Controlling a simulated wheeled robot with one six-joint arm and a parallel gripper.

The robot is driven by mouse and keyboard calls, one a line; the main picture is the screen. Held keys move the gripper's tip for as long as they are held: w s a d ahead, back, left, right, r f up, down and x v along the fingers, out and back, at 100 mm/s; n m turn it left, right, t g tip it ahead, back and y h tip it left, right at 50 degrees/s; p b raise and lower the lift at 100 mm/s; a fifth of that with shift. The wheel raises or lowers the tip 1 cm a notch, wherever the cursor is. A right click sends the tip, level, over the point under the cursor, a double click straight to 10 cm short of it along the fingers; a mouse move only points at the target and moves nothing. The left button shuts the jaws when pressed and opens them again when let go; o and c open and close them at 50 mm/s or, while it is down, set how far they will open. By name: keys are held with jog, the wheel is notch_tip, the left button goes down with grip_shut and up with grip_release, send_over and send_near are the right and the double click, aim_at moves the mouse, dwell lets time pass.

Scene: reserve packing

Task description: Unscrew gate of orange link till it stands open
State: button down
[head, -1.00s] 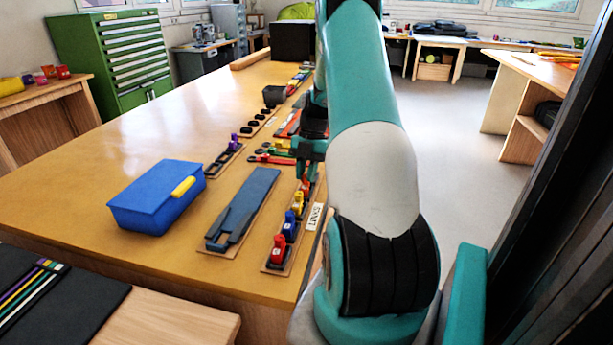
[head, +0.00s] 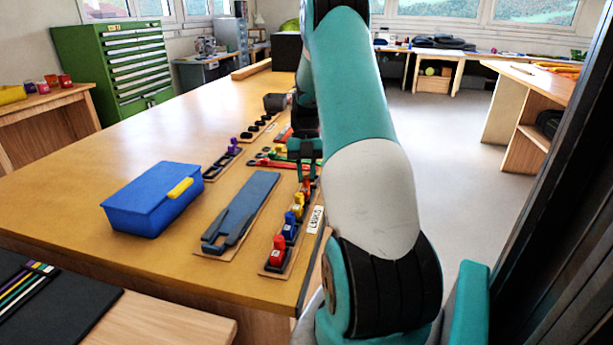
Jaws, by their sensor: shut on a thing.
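A row of small coloured links stands on a narrow board beside a LINKS label (head: 315,219) at the table's right edge: red (head: 277,255), blue (head: 289,229), yellow (head: 297,208). The orange link (head: 304,191) is behind the yellow one, small and partly covered. My gripper (head: 307,170) points down at the far end of this row and is shut on the orange link, at its upper part. The gate and how far it is open are too small and hidden to tell.
A blue box with a yellow latch (head: 150,202) and a board with a blue-grey tool (head: 240,212) lie left of the links. More boards with small parts (head: 235,150) lie farther back. The table's left side (head: 60,205) is clear.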

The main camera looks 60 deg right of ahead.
jog(key=shift+f+b, duration=0.15)
jog(key=shift+b, duration=0.45)
jog(key=shift+w+d+n+b, duration=0.25)
jog(key=shift+w+n+b, duration=0.05)
jog(key=shift+b, duration=3.45)
jog(key=shift+s+a+h+b, duration=0.25)
jog(key=shift+h+b, duration=0.05)
jog(key=shift+b, duration=2.95)
jog(key=shift+n+g+b, duration=0.4)
jog(key=shift+n+b, duration=0.4)
jog(key=shift+b, duration=2.05)
jog(key=shift+n+b, duration=0.5)
jog(key=shift+b, duration=0.35)
jog(key=shift+n+g+h+b, duration=0.3)
jog(key=shift+n+h+b, duration=0.15)
jog(key=shift+n, duration=0.15)
jog(key=shift+r+n+h+b, duration=0.25)
jog(key=shift+n+h+b, duration=0.1)
jog(key=shift+n, duration=0.85)
jog(key=c, duration=0.9)
grip_release()
jog(key=shift+c, duration=0.2)
